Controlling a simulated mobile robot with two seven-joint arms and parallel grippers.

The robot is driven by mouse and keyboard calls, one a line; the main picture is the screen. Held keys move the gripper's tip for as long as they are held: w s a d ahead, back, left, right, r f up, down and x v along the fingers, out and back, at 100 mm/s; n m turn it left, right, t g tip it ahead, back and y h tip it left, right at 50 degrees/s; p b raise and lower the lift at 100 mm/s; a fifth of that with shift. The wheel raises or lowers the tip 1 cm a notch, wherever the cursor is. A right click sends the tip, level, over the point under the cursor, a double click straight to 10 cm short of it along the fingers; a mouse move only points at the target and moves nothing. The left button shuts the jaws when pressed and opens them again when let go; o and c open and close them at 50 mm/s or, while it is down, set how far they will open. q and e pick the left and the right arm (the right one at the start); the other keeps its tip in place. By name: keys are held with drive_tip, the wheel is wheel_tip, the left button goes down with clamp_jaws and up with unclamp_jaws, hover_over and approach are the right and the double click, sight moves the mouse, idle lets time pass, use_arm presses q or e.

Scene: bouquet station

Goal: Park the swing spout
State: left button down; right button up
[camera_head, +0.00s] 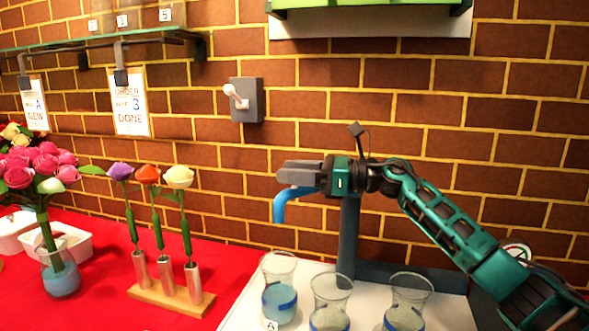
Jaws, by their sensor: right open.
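The swing spout (281,204) is a blue curved tube that points down above the left glass vase (279,303). It runs toward a dark grey post (348,240) at the back of a white counter. My right gripper (287,178) comes in from the right and lies level over the spout's top. Its jaws are open, and part of the spout is hidden behind them. I cannot tell whether the fingers touch the spout. My left gripper is not in view.
Glass vases (329,303) and (408,304) stand on the white counter (242,315). The left vase holds blue water. A wooden stand (170,299) with three flowers and a vase of pink roses (62,280) stand on the red cloth. A lever switch (246,100) is on the brick wall.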

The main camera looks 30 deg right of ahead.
drive_tip(key=shift+w, duration=0.1)
drive_tip(key=c, duration=0.7)
clamp_jaws()
drive_tip(key=shift+r, duration=0.1)
